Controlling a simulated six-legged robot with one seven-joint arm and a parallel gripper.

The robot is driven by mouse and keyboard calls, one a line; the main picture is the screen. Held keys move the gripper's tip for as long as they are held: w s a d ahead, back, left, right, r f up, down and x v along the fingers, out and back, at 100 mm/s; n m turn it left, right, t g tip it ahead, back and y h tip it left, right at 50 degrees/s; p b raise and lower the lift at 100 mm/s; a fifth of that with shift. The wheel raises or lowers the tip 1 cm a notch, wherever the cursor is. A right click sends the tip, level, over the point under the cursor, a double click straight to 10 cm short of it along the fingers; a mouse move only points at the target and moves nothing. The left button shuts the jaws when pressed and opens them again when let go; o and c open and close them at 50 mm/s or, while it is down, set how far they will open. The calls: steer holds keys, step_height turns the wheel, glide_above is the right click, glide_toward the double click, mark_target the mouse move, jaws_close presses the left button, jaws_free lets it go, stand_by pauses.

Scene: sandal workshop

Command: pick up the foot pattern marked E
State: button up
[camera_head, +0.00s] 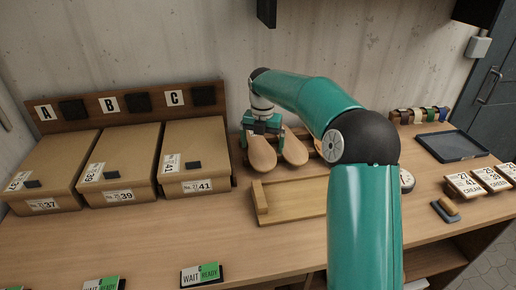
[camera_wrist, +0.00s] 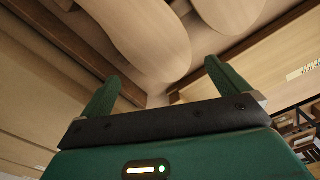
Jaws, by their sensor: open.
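Two pale wooden foot patterns stand side by side at the back of the bench, a left one (camera_head: 262,155) and a right one (camera_head: 294,151). No letter E is legible on either. My gripper (camera_head: 262,127) is at the upper part of the left pattern, partly covering it. In the wrist view my gripper (camera_wrist: 161,72) is open. One pattern (camera_wrist: 150,38) reaches down between its two green fingers, with a gap visible on both sides. A second pattern (camera_wrist: 232,10) is above and to the right. Whether the fingers touch anything I cannot tell.
Three cardboard boxes (camera_head: 118,160) marked A, B and C stand at the left. A wooden tray (camera_head: 295,198) lies in front of the patterns. A dark tray (camera_head: 452,146) and small labelled blocks (camera_head: 465,186) are at the right. WAIT/READY signs (camera_head: 202,275) line the front edge.

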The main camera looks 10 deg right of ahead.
mark_target(262, 160)
step_height(262, 160, down, 5)
steer(key=shift+r, duration=0.1)
steer(key=c, duration=0.7)
steer(key=shift+w+r, duration=0.1)
